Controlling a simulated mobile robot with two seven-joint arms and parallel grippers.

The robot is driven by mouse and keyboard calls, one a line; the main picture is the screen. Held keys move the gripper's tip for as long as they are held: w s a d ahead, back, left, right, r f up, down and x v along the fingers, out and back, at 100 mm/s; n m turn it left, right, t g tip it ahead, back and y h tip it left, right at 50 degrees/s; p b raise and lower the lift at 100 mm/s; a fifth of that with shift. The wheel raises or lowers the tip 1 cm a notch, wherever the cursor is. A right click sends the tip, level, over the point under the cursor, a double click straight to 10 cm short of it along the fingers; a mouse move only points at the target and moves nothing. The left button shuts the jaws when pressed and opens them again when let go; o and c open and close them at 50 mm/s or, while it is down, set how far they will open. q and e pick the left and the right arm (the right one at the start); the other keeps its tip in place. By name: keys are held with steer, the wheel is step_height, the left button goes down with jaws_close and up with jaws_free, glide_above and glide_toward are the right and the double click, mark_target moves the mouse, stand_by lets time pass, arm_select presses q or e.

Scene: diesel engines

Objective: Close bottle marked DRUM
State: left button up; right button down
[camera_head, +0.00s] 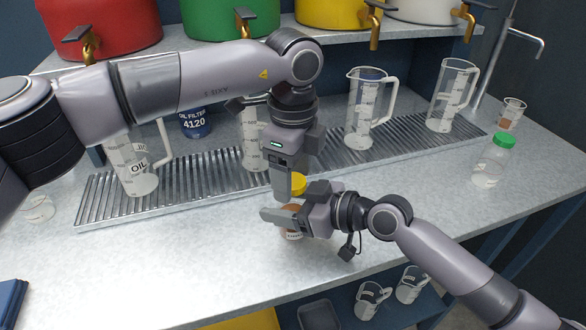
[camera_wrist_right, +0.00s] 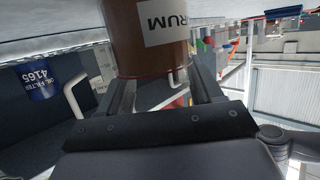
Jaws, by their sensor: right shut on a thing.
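The bottle marked DRUM (camera_head: 293,236) stands on the counter, mostly hidden behind my right gripper (camera_head: 280,214). In the right wrist view the bottle (camera_wrist_right: 150,50) holds brown liquid, and its white label shows "RUM", partly cut off. My right gripper, also in the right wrist view (camera_wrist_right: 163,88), is shut on the bottle's body. A yellow cap (camera_head: 298,184) is at the top of the bottle; whether it is seated is hidden. My left gripper (camera_head: 287,192) points down at the cap, one finger beside its left side. Whether its fingers grip the cap is hidden.
A metal drip grate (camera_head: 220,185) with clear measuring jugs (camera_head: 368,110) lies behind. A bottle with a green cap (camera_head: 493,165) stands at the right, near a small beaker (camera_head: 511,114). The counter's left front (camera_head: 130,265) is clear.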

arm_select(q)
steer(key=c, duration=0.8)
steer(key=shift+c, duration=0.3)
steer(key=shift+m, duration=1.6)
steer(key=o, duration=1.2)
steer(key=shift+c, duration=0.2)
steer(key=shift+r, duration=2.3)
